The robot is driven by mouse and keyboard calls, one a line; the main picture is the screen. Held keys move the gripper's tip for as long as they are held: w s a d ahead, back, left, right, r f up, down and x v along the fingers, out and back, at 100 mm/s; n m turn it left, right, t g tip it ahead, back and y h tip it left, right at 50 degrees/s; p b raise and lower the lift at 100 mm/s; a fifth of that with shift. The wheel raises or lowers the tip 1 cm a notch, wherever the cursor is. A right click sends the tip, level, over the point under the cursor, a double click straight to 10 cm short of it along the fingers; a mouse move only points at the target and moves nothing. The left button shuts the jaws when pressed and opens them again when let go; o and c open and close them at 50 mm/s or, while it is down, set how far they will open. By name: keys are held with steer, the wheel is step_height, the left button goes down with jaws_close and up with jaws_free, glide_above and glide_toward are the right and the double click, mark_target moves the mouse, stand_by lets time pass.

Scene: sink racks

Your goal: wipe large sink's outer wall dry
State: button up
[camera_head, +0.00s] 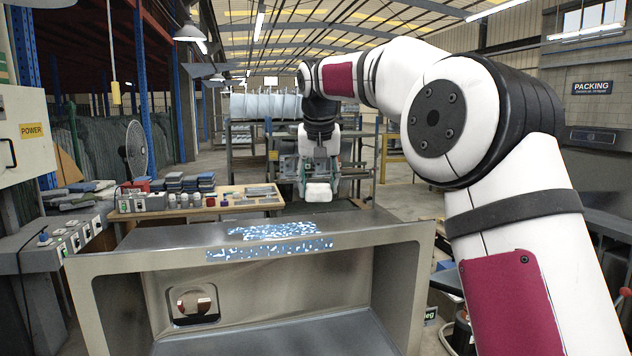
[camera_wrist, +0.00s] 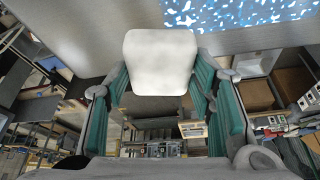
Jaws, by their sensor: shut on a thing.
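The large sink (camera_head: 400,255) is a grey metal basin whose open side faces my head camera. A patch of blue and white wet speckles (camera_head: 270,247) lies on its upper rim and runs over the edge. The speckles also show at the top right of the wrist view (camera_wrist: 240,14). My gripper (camera_head: 319,184) is beyond the sink's far edge, pointing down, right of the speckles. It is shut on a white block-like wiper (camera_head: 318,193), which sits between the green-sided fingers in the wrist view (camera_wrist: 160,62). I cannot tell whether the wiper touches the sink.
A wooden bench (camera_head: 235,200) with bottles, stacked dark boxes and a fan (camera_head: 136,150) stands behind on the left. A grey control box with switches (camera_head: 75,238) is close at the sink's left. A shelf rack (camera_head: 350,150) stands behind my gripper.

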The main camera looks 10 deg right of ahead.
steer(key=shift+f+b, duration=0.7)
steer(key=shift+f, duration=1.75)
steer(key=shift+f, duration=1)
steer(key=shift+a+r+b, duration=0.1)
steer(key=shift+a+b, duration=0.35)
steer(key=shift+a, duration=1.35)
steer(key=shift+a+f, duration=0.2)
steer(key=shift+a, duration=1.8)
steer(key=shift+a+r, duration=0.15)
steer(key=shift+a, duration=6.7)
steer(key=shift+d, duration=0.1)
